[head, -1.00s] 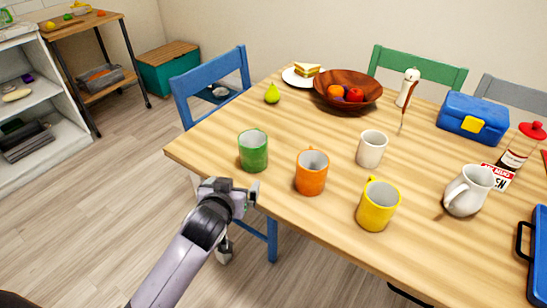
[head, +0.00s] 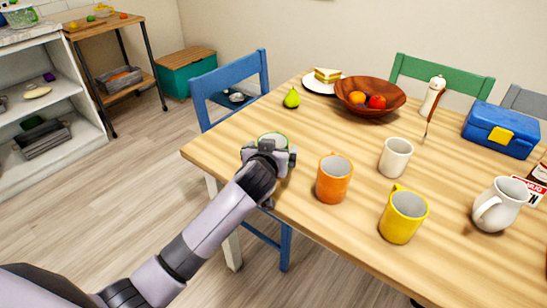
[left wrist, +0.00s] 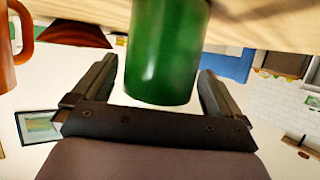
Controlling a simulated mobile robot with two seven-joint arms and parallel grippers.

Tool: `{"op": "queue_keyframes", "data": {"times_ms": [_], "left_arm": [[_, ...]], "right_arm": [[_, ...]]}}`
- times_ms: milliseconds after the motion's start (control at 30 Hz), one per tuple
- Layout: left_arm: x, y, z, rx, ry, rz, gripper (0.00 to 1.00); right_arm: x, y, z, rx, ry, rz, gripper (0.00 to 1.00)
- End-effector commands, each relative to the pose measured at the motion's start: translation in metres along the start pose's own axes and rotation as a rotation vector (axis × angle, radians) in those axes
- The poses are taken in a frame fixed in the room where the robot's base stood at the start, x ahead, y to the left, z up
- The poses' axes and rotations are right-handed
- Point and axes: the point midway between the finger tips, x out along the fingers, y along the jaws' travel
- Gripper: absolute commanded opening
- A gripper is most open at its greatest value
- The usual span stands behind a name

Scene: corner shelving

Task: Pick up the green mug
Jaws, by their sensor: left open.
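The green mug (head: 272,137) stands near the left corner of the wooden table. In the head view my left gripper (head: 268,150) covers most of it, leaving only its rim in sight. In the left wrist view the green mug (left wrist: 165,50) fills the space between the two fingers of my left gripper (left wrist: 160,90), which are spread apart on either side of it. The view there is turned over, with the tabletop at the top. A gap shows beside each finger, so the gripper is open around the mug. My right gripper is not in view.
An orange mug (head: 334,180) stands just right of the gripper, with a yellow mug (head: 403,217) and a white mug (head: 395,158) further right. A blue chair (head: 232,88) is at the table's left edge.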

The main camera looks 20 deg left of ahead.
Motion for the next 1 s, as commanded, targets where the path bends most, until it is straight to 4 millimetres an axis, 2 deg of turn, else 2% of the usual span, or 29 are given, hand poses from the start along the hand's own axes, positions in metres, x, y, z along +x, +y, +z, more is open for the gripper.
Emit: {"op": "queue_keyframes", "data": {"times_ms": [200,533,567,700,733,1000], "left_arm": [[0.02,0.0,0.0,0.0,0.0,0.0,1.0],[0.024,0.0,0.0,0.0,-0.001,0.001,1.0],[0.024,0.0,0.0,0.0,-0.001,0.001,0.94],[0.024,0.0,0.001,0.0,-0.001,0.001,0.48],[0.024,0.0,0.001,0.0,-0.001,0.001,0.44],[0.023,0.0,-0.002,-0.001,0.002,0.001,0.44]], "right_arm": [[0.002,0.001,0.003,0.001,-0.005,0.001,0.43],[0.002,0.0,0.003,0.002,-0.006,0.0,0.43],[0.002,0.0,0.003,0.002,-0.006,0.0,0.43],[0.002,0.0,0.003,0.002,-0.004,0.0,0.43],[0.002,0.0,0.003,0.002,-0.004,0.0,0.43],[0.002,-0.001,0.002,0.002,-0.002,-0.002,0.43]]}}
